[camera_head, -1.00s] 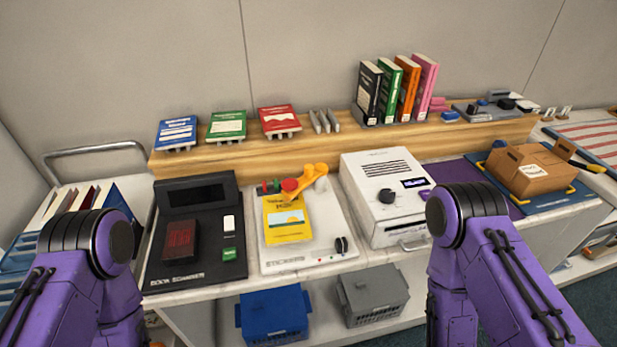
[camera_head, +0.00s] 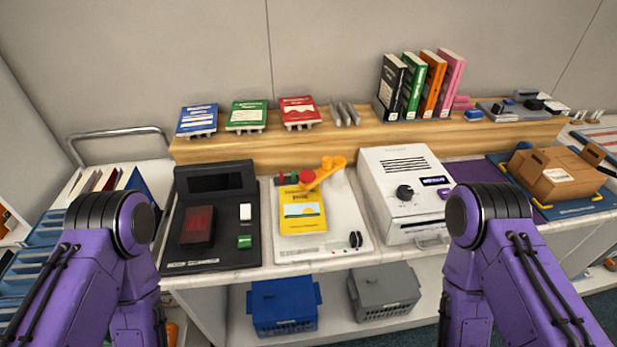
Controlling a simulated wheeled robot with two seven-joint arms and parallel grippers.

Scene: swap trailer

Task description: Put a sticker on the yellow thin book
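The yellow thin book (camera_head: 302,222) lies flat on the white sticker machine (camera_head: 345,218), cover up, with a pale picture on its cover. An orange arm (camera_head: 324,173) with a red round knob (camera_head: 307,177) reaches over the book's top edge from the back of the machine. Small red and green parts stand behind the book. I cannot tell whether a sticker is on the book. My two purple arms come in at the lower left and lower right. Their grippers are out of the picture.
A black book scanner (camera_head: 210,250) stands left of the sticker machine and a white machine with a dial (camera_head: 403,200) stands right. Books stand on the wooden shelf (camera_head: 260,150) behind. A blue crate (camera_head: 283,308) and a grey crate (camera_head: 384,292) sit below. A cardboard box (camera_head: 557,178) is at right.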

